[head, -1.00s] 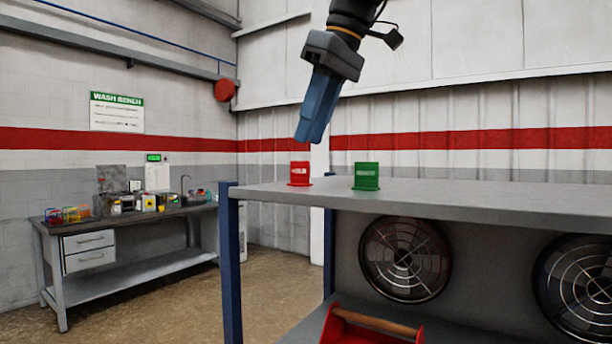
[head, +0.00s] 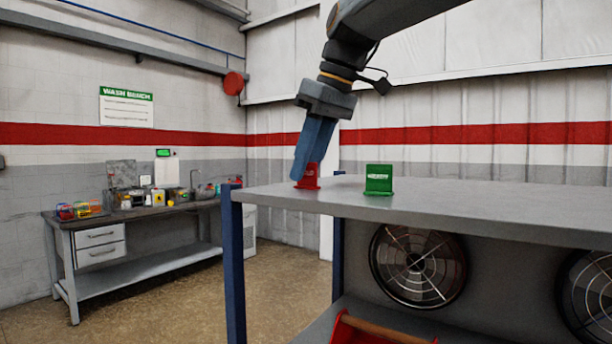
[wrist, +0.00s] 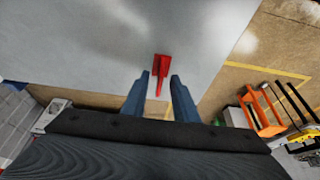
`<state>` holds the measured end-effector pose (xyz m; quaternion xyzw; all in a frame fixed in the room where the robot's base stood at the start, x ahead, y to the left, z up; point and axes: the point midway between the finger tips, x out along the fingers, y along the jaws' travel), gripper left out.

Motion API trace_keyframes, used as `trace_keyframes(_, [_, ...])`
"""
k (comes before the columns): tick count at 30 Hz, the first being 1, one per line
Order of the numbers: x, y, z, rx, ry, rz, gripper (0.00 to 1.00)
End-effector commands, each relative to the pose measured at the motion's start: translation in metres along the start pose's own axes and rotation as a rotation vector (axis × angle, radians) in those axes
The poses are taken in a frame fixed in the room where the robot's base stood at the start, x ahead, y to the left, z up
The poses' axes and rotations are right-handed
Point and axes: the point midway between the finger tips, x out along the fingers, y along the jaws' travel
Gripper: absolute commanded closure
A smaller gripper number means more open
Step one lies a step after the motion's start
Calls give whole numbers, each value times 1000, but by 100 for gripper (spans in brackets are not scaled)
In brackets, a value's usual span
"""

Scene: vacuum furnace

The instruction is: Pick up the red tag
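The red tag (head: 311,177) stands upright on the grey table top (head: 470,203), near its left end. It also shows in the wrist view (wrist: 160,72), seen from above between and just beyond the fingertips. My gripper (head: 298,176) points down at the tag, and its blue fingers hide part of it in the head view. In the wrist view my gripper (wrist: 160,80) is open, with one finger on each side of the tag's near end and gaps visible.
A green tag (head: 379,180) stands on the same table, to the right of the red one. Below are a fan (head: 418,266) and a red toolbox (head: 375,333). A wash bench (head: 140,212) stands at the back left. The table top's right part is clear.

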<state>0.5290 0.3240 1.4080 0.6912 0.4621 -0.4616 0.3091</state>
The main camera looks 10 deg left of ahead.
Motion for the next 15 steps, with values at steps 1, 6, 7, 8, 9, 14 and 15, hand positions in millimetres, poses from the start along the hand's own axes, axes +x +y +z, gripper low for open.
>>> trace_keyframes(1, [1,0,0,0,0,0,73])
trace_keyframes(6, [2,0,0,1,0,0,73])
trace_keyframes(7, [2,0,0,1,0,0,75])
trace_keyframes(8, [1,0,0,1,0,0,80])
trace_keyframes(9, [1,0,0,1,0,0,87])
trace_keyframes(14, [1,0,0,1,0,0,100])
trace_keyframes(15, [1,0,0,1,0,0,100])
